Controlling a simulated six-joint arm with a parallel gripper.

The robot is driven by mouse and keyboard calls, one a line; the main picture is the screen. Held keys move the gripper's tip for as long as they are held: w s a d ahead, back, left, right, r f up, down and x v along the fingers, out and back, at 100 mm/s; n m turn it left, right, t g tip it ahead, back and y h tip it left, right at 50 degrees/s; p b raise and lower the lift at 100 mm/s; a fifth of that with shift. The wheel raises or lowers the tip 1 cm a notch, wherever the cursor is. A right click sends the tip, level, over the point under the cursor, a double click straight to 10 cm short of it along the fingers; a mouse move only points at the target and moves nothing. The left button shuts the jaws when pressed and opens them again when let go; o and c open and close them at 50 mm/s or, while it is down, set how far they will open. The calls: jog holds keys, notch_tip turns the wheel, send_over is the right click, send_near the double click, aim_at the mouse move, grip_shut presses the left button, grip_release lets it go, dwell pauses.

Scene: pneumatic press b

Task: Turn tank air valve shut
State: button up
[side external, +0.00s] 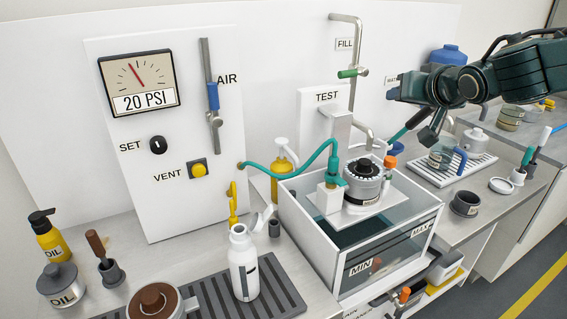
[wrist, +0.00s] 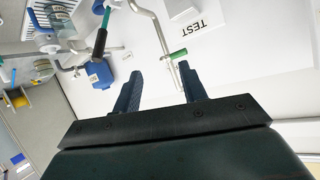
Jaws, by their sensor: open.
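A vertical pipe valve with a blue handle (side external: 213,96) is on the white panel beside the AIR label, left of centre. The handle lies along the pipe. A teal hose (side external: 290,171) runs from this panel to a fitting on the clear tank (side external: 352,262). I cannot tell for sure which valve is the tank air valve. My gripper (side external: 409,117) is at the upper right, above and right of the tank, far from the blue handle. In the wrist view its fingers (wrist: 160,72) are apart with nothing between them.
A FILL pipe with a green handle (side external: 352,73) is behind the tank; the handle also shows in the wrist view (wrist: 179,54). A gauge (side external: 138,83) reads 20 PSI. A white bottle (side external: 243,262) and yellow pump bottle (side external: 282,178) stand left of the tank.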

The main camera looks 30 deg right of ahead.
jog(key=w+a+t, duration=0.3)
jog(key=w+a, duration=0.2)
jog(key=w, duration=0.3)
jog(key=n+t+y, duration=0.7)
jog(key=n+y, duration=0.1)
jog(key=y, duration=0.1)
send_near(216, 98)
jog(key=s, duration=0.2)
jog(key=shift+s+d+f, duration=0.15)
jog(key=shift+d+f, duration=0.05)
jog(key=shift+f, duration=0.2)
jog(key=shift+x, duration=6.85)
grip_shut()
